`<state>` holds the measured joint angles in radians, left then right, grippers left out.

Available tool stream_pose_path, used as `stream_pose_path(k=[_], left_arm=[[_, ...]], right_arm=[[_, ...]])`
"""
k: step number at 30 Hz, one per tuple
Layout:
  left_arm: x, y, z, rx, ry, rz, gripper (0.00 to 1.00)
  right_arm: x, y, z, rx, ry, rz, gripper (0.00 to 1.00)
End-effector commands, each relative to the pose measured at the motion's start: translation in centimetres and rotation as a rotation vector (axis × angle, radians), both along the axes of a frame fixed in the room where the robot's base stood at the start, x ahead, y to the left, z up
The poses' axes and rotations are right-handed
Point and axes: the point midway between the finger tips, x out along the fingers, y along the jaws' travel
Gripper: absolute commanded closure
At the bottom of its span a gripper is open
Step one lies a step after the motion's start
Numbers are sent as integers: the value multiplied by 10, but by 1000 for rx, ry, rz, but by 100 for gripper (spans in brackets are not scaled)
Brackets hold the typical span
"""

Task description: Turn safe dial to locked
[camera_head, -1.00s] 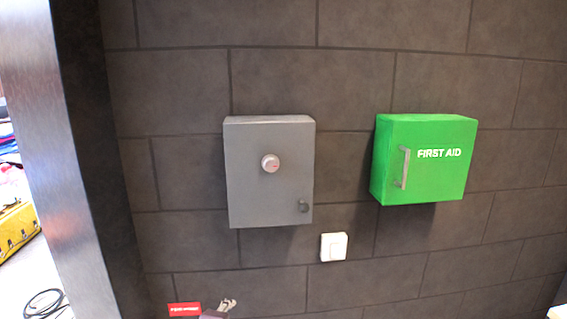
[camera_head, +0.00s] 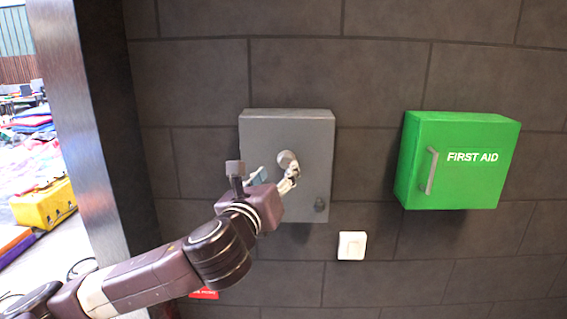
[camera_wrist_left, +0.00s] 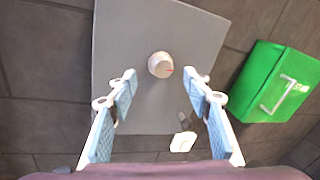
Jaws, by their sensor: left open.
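A grey safe (camera_head: 312,130) is fixed to the dark wall, with a round silver dial (camera_head: 287,160) on its front. My left gripper (camera_head: 272,176) is in front of the safe, just below the dial, and hides part of the door. In the left wrist view the gripper (camera_wrist_left: 165,90) is open, its two pale blue fingers well apart. The dial (camera_wrist_left: 160,65) shows between and just beyond the fingertips, apart from them, with a red mark pointing right. My right gripper is not seen.
A green first aid box (camera_head: 460,165) with a grey handle hangs on the wall to the right. A white switch (camera_head: 352,245) is below the safe. A metal door frame edge (camera_head: 75,130) stands at the left, with a yellow case (camera_head: 45,203) beyond it.

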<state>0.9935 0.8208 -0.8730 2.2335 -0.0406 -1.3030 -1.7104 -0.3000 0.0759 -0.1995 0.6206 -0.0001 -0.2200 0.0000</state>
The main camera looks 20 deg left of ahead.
Motion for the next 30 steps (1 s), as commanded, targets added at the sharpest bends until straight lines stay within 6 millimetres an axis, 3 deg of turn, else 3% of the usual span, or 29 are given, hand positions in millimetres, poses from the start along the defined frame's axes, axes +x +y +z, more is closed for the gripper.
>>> stream_pose_path(k=[3, 9, 20, 30], left_arm=[[19, 1, 2, -2, 1, 2, 54], [39, 1, 1, -2, 0, 0, 54], [44, 1, 0, -3, -1, -2, 54], [44, 1, 0, -3, -1, -2, 91]], right_arm=[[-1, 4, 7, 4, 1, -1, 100], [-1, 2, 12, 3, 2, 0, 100], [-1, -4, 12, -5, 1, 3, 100], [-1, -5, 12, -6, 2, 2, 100]])
